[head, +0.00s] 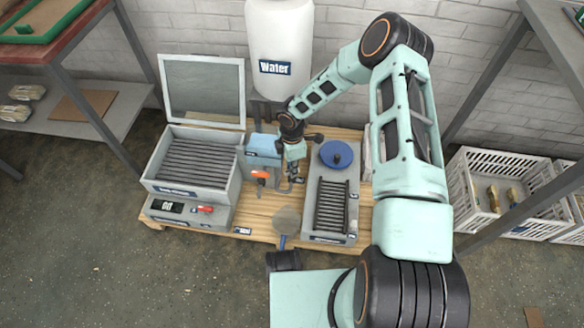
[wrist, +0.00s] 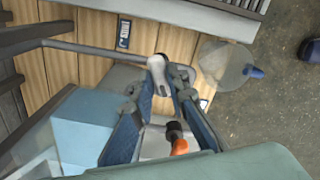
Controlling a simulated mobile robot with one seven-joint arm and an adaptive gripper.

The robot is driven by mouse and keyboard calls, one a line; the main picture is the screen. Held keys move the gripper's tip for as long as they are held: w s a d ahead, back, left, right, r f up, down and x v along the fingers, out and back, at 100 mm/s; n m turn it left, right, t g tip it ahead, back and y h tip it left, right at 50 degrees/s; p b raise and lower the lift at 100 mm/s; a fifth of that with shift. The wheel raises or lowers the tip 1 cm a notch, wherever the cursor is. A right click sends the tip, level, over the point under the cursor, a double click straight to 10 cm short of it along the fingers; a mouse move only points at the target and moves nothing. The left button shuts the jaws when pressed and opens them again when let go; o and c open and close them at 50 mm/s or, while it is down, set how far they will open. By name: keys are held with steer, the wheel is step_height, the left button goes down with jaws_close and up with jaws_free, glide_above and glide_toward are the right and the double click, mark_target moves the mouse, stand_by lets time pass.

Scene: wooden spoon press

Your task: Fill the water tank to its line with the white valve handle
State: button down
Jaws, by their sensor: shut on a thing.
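My gripper (head: 292,172) is over the wooden bench, in front of the white container marked "Water" (head: 282,40). In the wrist view my gripper (wrist: 168,84) is shut on the white valve handle (wrist: 157,69), which shows between the fingertips. A grey pipe runs from the left toward the handle. A light blue box-like tank (head: 263,146) stands left of my gripper and also shows in the wrist view (wrist: 92,128). Neither a water level nor a fill line can be made out.
An orange lever (head: 260,174) is close by my gripper. A grey press with an open lid (head: 192,160) stands left; a ribbed unit with a blue disc (head: 336,153) stands right. A clear round vessel (head: 286,220) is at the bench's front edge (head: 262,238).

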steer(key=m+b, duration=0.1)
steer(key=m, duration=0.4)
steer(key=shift+m, duration=0.3)
steer(key=c, duration=1.9)
jaws_free()
step_height(320, 180, up, 12)
steer(key=shift+r, duration=0.1)
